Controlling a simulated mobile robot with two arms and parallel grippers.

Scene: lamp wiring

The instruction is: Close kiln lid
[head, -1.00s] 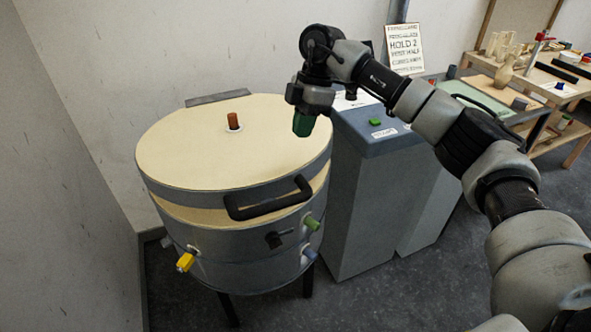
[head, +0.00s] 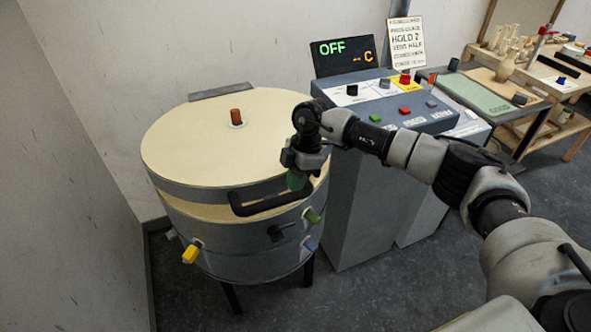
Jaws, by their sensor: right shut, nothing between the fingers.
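The kiln (head: 225,240) is a round grey drum at the left of the head view. Its cream-topped lid (head: 190,145) sits slightly raised, with a cream gap showing at the front. A black handle (head: 255,207) curves along the lid's front edge, and a brown plug (head: 236,116) stands in the lid's top. My right gripper (head: 297,181) points down at the right end of the handle, its green fingertips shut and empty. It overlaps the handle in the picture; I cannot tell whether they touch. My left gripper is out of view.
A control cabinet (head: 360,200) stands close to the kiln's right, with a display (head: 342,55) reading OFF. A workbench (head: 545,85) stands at the back right. Walls are close at left and behind.

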